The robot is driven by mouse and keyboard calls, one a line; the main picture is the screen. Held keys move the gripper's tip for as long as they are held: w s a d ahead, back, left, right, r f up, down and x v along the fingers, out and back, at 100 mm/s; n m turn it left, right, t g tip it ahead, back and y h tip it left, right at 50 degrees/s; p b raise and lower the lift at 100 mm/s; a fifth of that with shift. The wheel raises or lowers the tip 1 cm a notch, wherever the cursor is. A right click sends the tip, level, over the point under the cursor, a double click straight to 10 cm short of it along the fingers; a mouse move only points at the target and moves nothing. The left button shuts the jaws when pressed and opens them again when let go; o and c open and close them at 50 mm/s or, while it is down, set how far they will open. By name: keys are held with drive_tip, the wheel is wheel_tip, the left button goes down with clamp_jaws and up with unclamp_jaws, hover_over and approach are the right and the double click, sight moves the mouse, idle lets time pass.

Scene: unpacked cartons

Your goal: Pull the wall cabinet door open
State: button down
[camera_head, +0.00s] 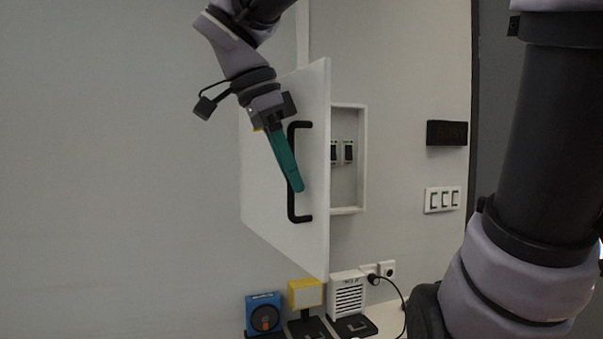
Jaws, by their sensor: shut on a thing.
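The white wall cabinet door (315,95) stands open, swung out from the wall, with its outer face turned to the left. Its black bar handle (300,217) is upright near the free edge. The fingers hide part of the handle. Behind the door, the cabinet's white frame (348,211) and inside show on the right, with dark switches (341,152) in it.
A dark display box (447,133) and a switch plate (442,199) are on the wall at right. Below the door are a blue device (263,315), a yellow device (306,293) and a white vented box (347,295) beside plugs (380,271) and a black cable. The wall at left is clear.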

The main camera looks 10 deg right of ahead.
drive_tip(key=c, duration=0.9)
unclamp_jaws()
drive_tip(key=v, duration=1.1)
drive_tip(key=shift+d, duration=0.1)
drive_tip(key=shift+s, duration=0.1)
